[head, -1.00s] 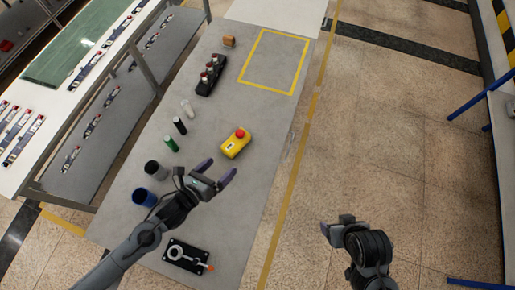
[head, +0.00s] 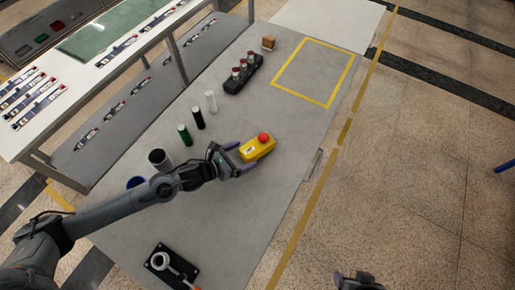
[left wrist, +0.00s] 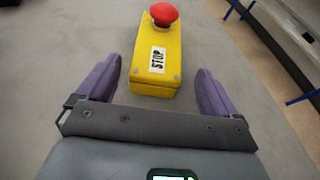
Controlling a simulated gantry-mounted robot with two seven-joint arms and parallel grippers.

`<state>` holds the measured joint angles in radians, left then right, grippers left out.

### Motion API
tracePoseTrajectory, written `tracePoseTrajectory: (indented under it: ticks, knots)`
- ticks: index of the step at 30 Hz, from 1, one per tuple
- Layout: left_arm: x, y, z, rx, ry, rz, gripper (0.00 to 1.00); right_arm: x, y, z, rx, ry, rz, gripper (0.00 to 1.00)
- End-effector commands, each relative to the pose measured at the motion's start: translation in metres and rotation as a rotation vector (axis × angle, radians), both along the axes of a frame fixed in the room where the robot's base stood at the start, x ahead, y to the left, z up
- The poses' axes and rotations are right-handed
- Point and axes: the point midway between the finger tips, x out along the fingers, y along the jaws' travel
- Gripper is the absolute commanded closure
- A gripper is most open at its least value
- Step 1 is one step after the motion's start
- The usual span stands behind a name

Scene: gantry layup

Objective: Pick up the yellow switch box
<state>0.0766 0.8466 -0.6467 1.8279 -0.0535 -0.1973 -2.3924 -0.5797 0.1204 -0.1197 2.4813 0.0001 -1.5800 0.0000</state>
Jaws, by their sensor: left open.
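The yellow switch box (head: 257,149) with a red button on top lies on the grey table (head: 240,215). In the left wrist view the box (left wrist: 157,62) shows a STOP label, and its near end reaches between the tips of the fingers. My left gripper (head: 237,158) is open, its purple fingers at the near left end of the box. In the left wrist view the gripper (left wrist: 157,85) has a finger on each side, with gaps to the box. My right gripper shows only partly at the bottom edge of the head view; its fingers cannot be made out.
White (head: 211,101), black (head: 198,118) and green (head: 184,134) cylinders and a dark cup (head: 160,159) stand left of the box. A black block with several buttons (head: 243,74) and a brown cube (head: 268,43) lie farther back. A yellow-outlined area (head: 314,72) is empty. A black fixture (head: 171,265) lies in front.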

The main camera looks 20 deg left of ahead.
Motion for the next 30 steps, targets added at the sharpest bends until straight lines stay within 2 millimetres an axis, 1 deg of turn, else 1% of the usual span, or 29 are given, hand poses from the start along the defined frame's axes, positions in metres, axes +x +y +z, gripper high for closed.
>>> tracePoseTrajectory:
  ticks: [8,15,18,21,28,30]
  knots:
    - [0.014,-0.007,-0.007,-0.002,0.0,0.001,0.06,0.0,-0.001,-0.002,-0.003,0.0,0.002,0.3]
    - [0.039,-0.019,-0.02,-0.003,0.0,0.001,0.06,0.0,0.0,-0.006,-0.003,0.001,0.002,0.3]
    - [0.045,-0.023,-0.024,-0.001,0.0,0.0,0.06,0.0,0.0,-0.007,-0.003,0.001,0.002,0.3]
    - [0.049,-0.025,-0.025,-0.001,0.0,0.0,0.06,0.0,0.0,-0.008,-0.002,0.001,0.002,0.3]
    - [0.049,-0.025,-0.025,0.0,0.0,0.0,0.06,0.0,0.001,-0.007,0.001,0.001,-0.001,0.3]
    - [0.049,-0.025,-0.025,0.001,0.001,0.0,0.17,0.0,0.001,-0.007,0.002,0.001,-0.001,0.3]
